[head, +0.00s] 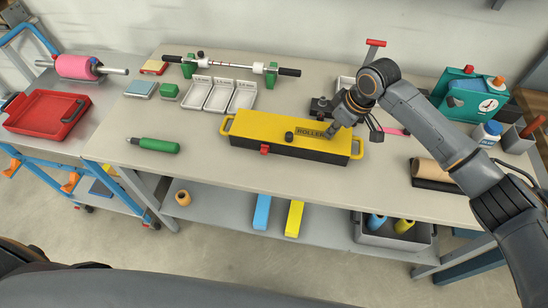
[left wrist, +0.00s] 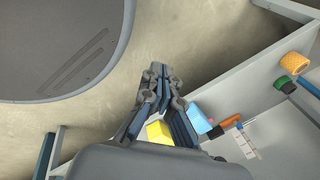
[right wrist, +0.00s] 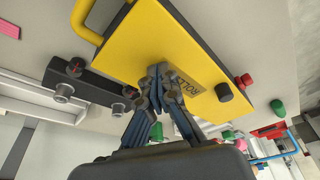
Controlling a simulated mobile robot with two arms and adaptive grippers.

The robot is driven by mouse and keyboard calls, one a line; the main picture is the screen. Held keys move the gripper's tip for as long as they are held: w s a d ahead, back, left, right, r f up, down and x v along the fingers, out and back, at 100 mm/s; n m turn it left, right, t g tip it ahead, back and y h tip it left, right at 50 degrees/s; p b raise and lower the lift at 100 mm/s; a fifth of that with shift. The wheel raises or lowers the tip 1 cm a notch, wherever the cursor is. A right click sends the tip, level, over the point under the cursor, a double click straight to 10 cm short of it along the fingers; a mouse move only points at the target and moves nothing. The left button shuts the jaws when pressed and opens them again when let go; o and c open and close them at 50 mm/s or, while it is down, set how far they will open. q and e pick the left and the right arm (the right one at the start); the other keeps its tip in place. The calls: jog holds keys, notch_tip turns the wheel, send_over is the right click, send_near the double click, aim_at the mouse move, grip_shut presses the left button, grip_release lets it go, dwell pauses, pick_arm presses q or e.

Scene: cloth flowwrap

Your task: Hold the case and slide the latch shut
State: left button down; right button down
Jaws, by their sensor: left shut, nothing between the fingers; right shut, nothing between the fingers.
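The case (head: 270,126) is a long yellow-lidded box with a black lower body, lying on the workbench with yellow handles at its ends. Its lid reads "ROLLER" and carries a black knob (head: 289,137). A red latch (head: 265,149) sits on the front side. My right gripper (head: 331,133) is shut and empty at the lid, right of the lettering; it also shows over the yellow lid in the right wrist view (right wrist: 153,72). Whether it touches the lid I cannot tell. My left gripper (left wrist: 162,70) is shut and empty, away from the case, and out of the head view.
A green-handled tool (head: 153,145) lies left of the case. White trays (head: 222,95) and a roller on green stands are behind it. A brown roll (head: 436,172) lies at the right. The bench front (head: 220,172) is clear.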

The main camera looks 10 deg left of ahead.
aim_at(273, 147)
jog(key=shift+s+f, duration=0.15)
jog(key=shift+f, duration=0.15)
pick_arm(q)
jog(key=w+d+r+m+t+y, duration=0.1)
jog(key=w+d+r+m+t, duration=0.2)
jog(key=w+r, duration=0.4)
jog(key=w+d+r+m+t+y, duration=0.1)
jog(key=w+d+r+m+t, duration=0.2)
jog(key=w+r, duration=0.45)
jog(key=w+d+r+t, duration=0.2)
jog(key=d+r, duration=0.1)
jog(key=r, duration=0.5)
jog(key=w+d+r+t, duration=0.1)
jog(key=d+r+t, duration=0.1)
jog(key=r, duration=0.6)
jog(key=w+d+r+t, duration=0.2)
jog(key=d+r+t, duration=0.1)
jog(key=r, duration=0.6)
jog(key=shift+w+d+r+t+y, duration=0.1)
jog(key=shift+w+d+t+y, duration=0.25)
jog(key=shift+t, duration=0.35)
